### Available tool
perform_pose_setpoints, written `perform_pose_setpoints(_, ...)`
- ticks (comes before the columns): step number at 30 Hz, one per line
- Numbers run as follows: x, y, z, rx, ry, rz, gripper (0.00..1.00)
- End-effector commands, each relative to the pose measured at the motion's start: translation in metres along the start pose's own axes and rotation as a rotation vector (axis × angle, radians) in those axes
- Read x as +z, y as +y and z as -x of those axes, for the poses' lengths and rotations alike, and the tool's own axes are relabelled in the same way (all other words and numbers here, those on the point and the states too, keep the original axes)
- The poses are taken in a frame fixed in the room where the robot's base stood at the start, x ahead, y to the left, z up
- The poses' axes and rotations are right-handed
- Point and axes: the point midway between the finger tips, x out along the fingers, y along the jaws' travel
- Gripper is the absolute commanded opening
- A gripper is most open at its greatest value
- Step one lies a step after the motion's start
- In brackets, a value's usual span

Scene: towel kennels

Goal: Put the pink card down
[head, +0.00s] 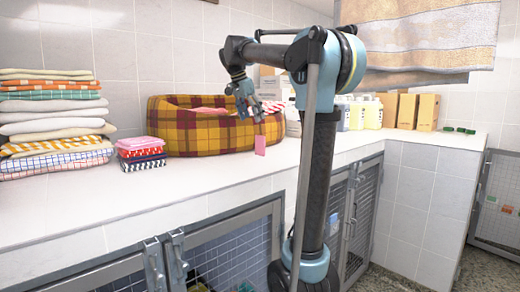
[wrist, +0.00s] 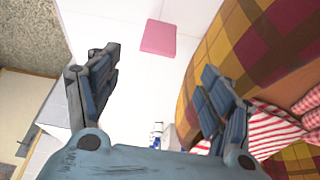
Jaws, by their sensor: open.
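The pink card (head: 260,145) shows just below my gripper (head: 250,106) in the head view, near the counter's front edge and in front of the plaid bed. It looks upright there; I cannot tell whether its lower edge touches the counter. In the wrist view the pink card (wrist: 158,37) is beyond the fingertips, against the white counter. My gripper (wrist: 160,68) is open, with nothing between its fingers. The card is apart from both fingers.
The plaid pet bed (head: 205,135) stands close behind my gripper, with red-striped cloth (wrist: 270,125) inside. Folded small cloths (head: 141,153) and a tall towel stack (head: 50,125) are at left. Bottles and boxes (head: 408,110) stand at right. The counter's (head: 120,205) front left is clear.

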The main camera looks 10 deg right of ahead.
Motion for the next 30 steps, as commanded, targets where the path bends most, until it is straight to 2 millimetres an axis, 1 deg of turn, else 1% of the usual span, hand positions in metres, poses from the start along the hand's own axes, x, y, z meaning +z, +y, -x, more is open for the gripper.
perform_pose_setpoints(1, -0.001, 0.0, -0.01, 0.0, 0.0, -0.002, 0.73)
perform_pose_setpoints(3, 0.0, 0.0, -0.022, 0.0, 0.0, -0.002, 0.73)
perform_pose_setpoints(10, 0.0, 0.0, -0.059, 0.0, -0.001, -0.002, 0.73)
perform_pose_setpoints(13, 0.0, 0.0, -0.069, 0.0, -0.001, -0.001, 0.73)
perform_pose_setpoints(20, 0.0, 0.0, -0.082, 0.0, -0.001, -0.001, 0.73)
perform_pose_setpoints(27, 0.0, 0.0, -0.114, 0.0, -0.001, -0.001, 0.73)
perform_pose_setpoints(30, 0.0, 0.0, -0.123, 0.0, -0.001, -0.001, 0.73)
